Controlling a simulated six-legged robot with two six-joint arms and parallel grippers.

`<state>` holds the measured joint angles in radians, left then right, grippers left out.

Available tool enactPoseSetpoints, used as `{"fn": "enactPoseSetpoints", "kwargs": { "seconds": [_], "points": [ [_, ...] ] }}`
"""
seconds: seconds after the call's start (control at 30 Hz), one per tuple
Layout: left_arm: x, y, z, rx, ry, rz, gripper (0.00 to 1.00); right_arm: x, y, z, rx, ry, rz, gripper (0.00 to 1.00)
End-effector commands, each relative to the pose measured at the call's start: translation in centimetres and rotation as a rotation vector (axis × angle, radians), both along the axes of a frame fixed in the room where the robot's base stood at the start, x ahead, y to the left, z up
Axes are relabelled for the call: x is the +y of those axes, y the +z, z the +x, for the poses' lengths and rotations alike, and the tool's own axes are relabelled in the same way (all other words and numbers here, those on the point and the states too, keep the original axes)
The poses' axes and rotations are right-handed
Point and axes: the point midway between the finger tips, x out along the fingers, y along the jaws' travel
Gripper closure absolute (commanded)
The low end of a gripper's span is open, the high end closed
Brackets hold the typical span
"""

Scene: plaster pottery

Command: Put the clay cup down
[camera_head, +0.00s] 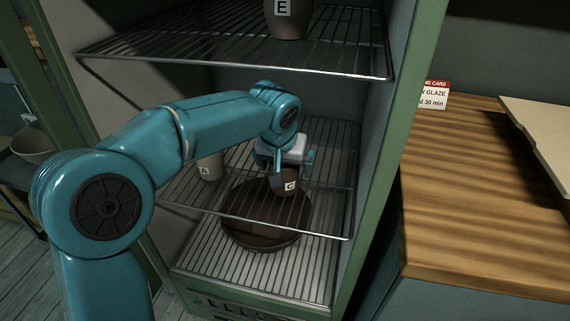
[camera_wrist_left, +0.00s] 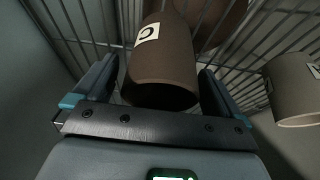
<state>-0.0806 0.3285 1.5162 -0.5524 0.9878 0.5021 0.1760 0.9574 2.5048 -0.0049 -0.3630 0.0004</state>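The clay cup (camera_head: 287,184) is dark brown with a white label marked C. It appears upright at the middle wire shelf (camera_head: 325,190) of the green cabinet; contact with the wires is hard to see. My left gripper (camera_head: 284,165) reaches in from above with its fingers on either side of the cup. In the left wrist view the cup (camera_wrist_left: 163,65) sits between the spread fingers of the left gripper (camera_wrist_left: 160,75), with narrow gaps at its sides. My right gripper is not in view.
A pale cup labelled A (camera_head: 210,167) stands left of my gripper, and a pot labelled E (camera_head: 288,20) is on the upper shelf (camera_head: 230,50). A large round brown piece (camera_head: 255,238) sits below. The wooden counter (camera_head: 480,200) is at right.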

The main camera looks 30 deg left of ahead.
Motion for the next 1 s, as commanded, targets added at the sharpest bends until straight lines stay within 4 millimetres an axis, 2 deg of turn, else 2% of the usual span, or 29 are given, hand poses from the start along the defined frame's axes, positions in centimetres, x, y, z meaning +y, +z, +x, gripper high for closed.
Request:
{"fn": "enactPoseSetpoints", "kwargs": {
  "seconds": [0.2, 0.37, 0.7, 0.83, 1.0],
  "points": [
    [0.0, 0.2, 0.0, 0.0, 0.0, 0.0, 0.01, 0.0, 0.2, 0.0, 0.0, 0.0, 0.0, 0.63],
    [-0.2, 1.9, -0.7, -0.002, -0.001, 0.0, 0.01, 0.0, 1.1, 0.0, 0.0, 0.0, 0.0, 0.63],
    [-2.3, 1.6, -8.7, -0.002, -0.003, -0.001, 0.01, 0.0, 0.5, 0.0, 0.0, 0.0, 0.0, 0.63],
    [-2.9, 1.6, -10.7, -0.002, -0.002, 0.0, 0.01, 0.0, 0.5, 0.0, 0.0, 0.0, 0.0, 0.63],
    [-3.2, 1.5, -12.0, -0.001, -0.001, 0.001, 0.01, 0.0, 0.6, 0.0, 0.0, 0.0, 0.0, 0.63]
  ]
}}
